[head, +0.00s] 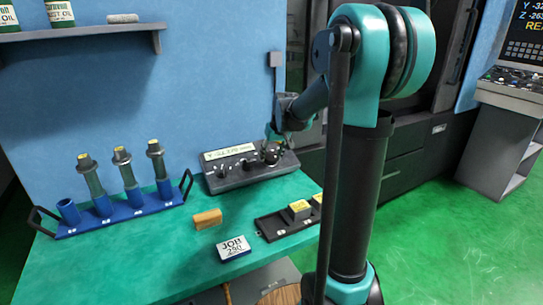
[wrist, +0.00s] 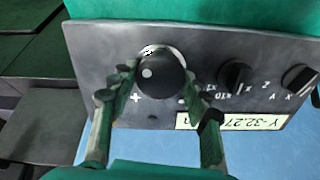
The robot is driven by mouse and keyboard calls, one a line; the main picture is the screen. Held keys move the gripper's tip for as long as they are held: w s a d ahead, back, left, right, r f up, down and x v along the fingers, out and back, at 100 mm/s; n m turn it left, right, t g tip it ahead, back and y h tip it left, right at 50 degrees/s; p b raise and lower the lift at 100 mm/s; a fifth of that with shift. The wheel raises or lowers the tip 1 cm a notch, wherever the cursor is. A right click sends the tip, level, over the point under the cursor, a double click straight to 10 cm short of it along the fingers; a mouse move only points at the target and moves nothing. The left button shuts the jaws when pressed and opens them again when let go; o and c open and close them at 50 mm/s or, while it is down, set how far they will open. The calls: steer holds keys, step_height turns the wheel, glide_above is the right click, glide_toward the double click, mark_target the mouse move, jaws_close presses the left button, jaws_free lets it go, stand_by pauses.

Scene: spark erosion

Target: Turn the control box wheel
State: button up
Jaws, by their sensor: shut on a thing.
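The control box (head: 240,176) is a dark grey unit with a light readout strip, standing at the back of the green bench near the blue wall. Its wheel (wrist: 160,72) is a round black knob with a pale dot, at one end of the panel; it also shows in the head view (head: 271,154). My gripper (wrist: 157,82) is shut on the wheel, one finger on each side of it. In the head view my gripper (head: 272,142) comes down over the wheel and partly hides it.
Smaller black selector knobs (wrist: 236,75) sit beside the wheel on the panel. A blue rack (head: 122,212) with several tool holders stands at left.

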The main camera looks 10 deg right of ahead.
steer(key=m, duration=1.9)
steer(key=shift+m, duration=0.4)
steer(key=o, duration=1.2)
steer(key=shift+c, duration=0.2)
